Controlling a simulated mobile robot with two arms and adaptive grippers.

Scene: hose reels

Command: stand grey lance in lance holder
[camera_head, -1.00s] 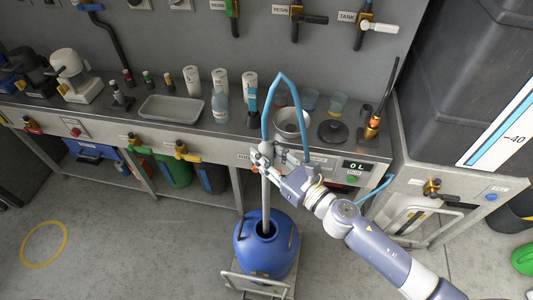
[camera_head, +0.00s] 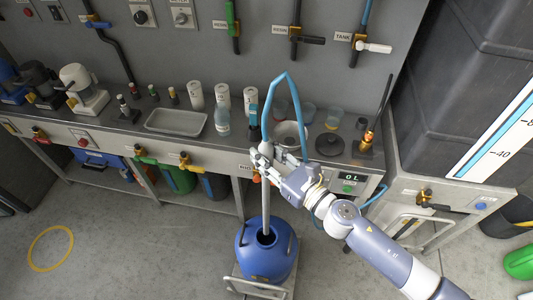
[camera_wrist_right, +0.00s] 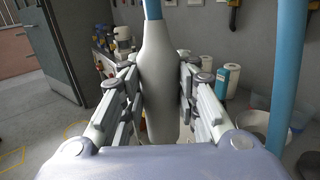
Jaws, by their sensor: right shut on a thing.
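My right gripper (camera_head: 263,160) is shut on the grey lance (camera_head: 265,205) near its top, above the blue drum (camera_head: 255,262). The lance is a thin grey rod, nearly upright, and its lower end is hidden inside the drum's opening. In the right wrist view, the lance's thick grey grip (camera_wrist_right: 160,85) sits between both fingers. A blue hose (camera_head: 289,85) rises from the lance's top and loops over to the right. I cannot pick out the lance holder with certainty. My left gripper is not in view.
The steel bench (camera_head: 125,118) behind carries a tray (camera_head: 176,122), several bottles and a metal pot (camera_head: 290,135) close behind my gripper. A tall black rod (camera_head: 381,105) stands at the bench's right. Wall valves hang above. The floor at left is clear.

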